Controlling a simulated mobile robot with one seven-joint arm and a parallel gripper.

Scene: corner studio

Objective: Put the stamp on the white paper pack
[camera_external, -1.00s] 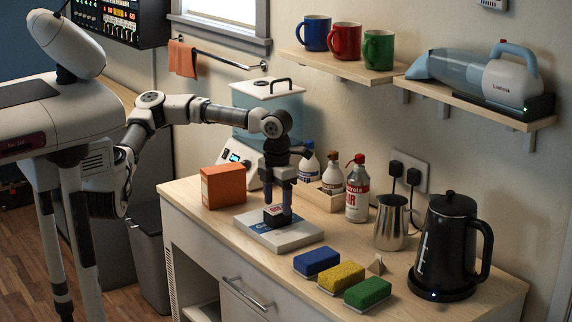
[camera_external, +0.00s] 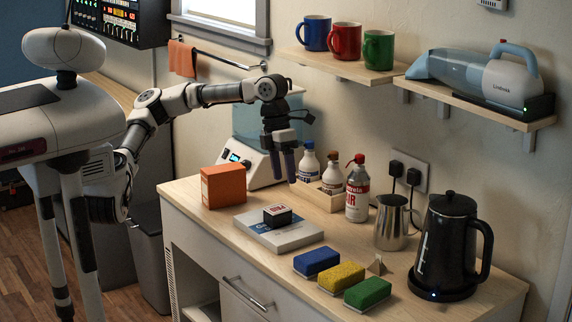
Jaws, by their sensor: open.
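The pack is a flat white slab with a blue patch, lying on the wooden counter. My gripper (camera_external: 282,178) hangs above and behind the stamp, pointing down. It is open and empty, clear of both stamp and pack.
An orange box (camera_external: 223,186) stands left of the pack. Blue (camera_external: 316,262), yellow (camera_external: 341,277) and green (camera_external: 367,292) sponges lie to the front right. A spray bottle (camera_external: 357,189), steel pitcher (camera_external: 391,222) and black kettle (camera_external: 446,245) stand to the right. A white and blue appliance (camera_external: 255,165) stands behind.

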